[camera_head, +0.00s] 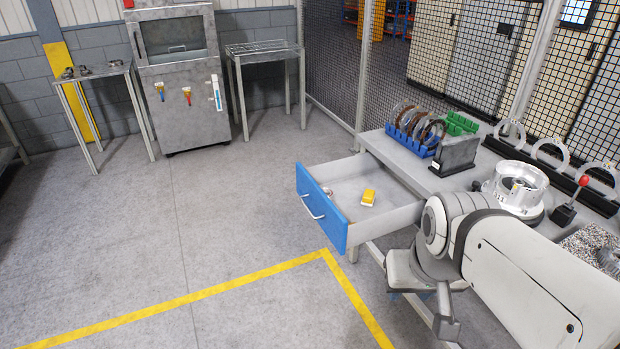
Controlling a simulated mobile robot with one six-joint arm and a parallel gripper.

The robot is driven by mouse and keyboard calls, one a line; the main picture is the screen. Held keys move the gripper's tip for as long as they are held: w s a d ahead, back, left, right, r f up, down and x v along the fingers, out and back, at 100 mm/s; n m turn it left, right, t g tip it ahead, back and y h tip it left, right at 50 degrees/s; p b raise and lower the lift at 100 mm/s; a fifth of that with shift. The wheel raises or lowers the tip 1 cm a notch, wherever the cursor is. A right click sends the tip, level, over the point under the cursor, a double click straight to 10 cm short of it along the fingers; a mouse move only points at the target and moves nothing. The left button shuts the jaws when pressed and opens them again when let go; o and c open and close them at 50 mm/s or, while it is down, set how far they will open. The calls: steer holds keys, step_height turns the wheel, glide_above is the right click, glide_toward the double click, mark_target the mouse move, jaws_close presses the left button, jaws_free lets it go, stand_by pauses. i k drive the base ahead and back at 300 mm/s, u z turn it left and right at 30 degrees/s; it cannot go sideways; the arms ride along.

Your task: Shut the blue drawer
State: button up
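The blue drawer (321,215) is pulled out from the grey workbench (412,172). It has a blue front with a pale bar handle, and grey side walls. A yellow and white item (368,197) lies on the drawer floor, and a small item (328,191) lies just behind the blue front. My white arm fills the lower right. Its grey end part (446,313) points down at the right of the drawer, apart from the blue front. I cannot make out fingertips or whether my gripper is open or shut.
On the bench stand a blue rack with rings (414,139), a green rack (461,123), a dark block (455,160), a metal housing (517,187) and a red-knobbed lever (570,200). A mesh fence (330,60) runs behind. The floor left of the drawer is clear.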

mark_target(397, 205)
steer(key=u, duration=0.25)
steer(key=i, duration=1)
steer(key=z, duration=2)
steer(key=k, duration=1.2)
steer(key=u, duration=1.35)
steer(key=i, duration=0.55)
